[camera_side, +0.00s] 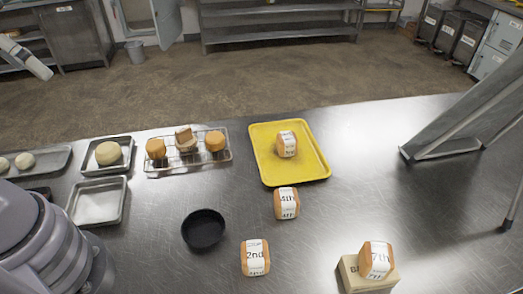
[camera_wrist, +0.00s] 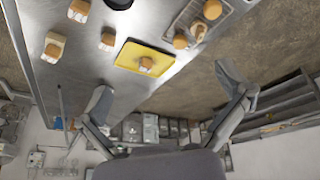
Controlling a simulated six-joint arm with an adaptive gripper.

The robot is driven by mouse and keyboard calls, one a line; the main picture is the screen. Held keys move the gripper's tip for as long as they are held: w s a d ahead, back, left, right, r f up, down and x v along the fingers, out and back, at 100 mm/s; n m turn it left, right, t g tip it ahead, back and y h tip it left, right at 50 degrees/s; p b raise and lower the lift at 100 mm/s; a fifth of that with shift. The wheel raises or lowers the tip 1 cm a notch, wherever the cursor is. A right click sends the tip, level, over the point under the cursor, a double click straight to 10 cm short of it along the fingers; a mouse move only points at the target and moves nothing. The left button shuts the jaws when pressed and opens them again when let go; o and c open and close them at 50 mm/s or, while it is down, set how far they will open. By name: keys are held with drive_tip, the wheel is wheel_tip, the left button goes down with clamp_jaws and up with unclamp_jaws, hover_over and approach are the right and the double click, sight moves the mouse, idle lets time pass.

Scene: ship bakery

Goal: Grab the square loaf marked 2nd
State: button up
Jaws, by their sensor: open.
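The square loaf marked 2nd (camera_side: 255,257) sits on the steel table near its front edge, with a white band around it and its label facing the side camera. In the wrist view it is the loaf (camera_wrist: 78,10) at the top edge, its mark unreadable there. My gripper (camera_wrist: 161,79) shows in the wrist view with its two fingers spread wide and nothing between them. It is well apart from the loaf. The gripper is not clearly seen in the side view.
A loaf marked 7th (camera_side: 377,259) sits on a box (camera_side: 350,273). Another banded loaf (camera_side: 287,203) stands behind the 2nd loaf. A yellow tray (camera_side: 262,170) holds a loaf (camera_side: 287,144). A black bowl (camera_side: 203,230) is left. A wire rack (camera_side: 222,158) holds baked goods.

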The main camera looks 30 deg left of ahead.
drive_tip(key=d+f+g+h, duration=0.3)
drive_tip(key=d+f+g, duration=0.1)
drive_tip(key=d, duration=0.1)
drive_tip(key=n+g+h, duration=0.1)
drive_tip(key=n+h, duration=1.1)
drive_tip(key=n, duration=0.4)
hover_over(250, 249)
drive_tip(key=s+a, duration=0.2)
drive_tip(key=a, duration=0.2)
wheel_tip(250, 249, down, 17)
drive_tip(key=f+n+t+y, duration=0.1)
drive_tip(key=f, duration=0.3)
drive_tip(key=a+f+n+t+y, duration=0.1)
drive_tip(key=f+n, duration=0.1)
drive_tip(key=f, duration=0.2)
drive_tip(key=f+n+t, duration=0.2)
drive_tip(key=f, duration=0.3)
drive_tip(key=shift+w+a+y, duration=0.15)
drive_tip(key=shift+y, duration=0.25)
drive_tip(key=x, duration=0.7)
drive_tip(key=shift+w, duration=0.15)
drive_tip(key=c, duration=1.4)
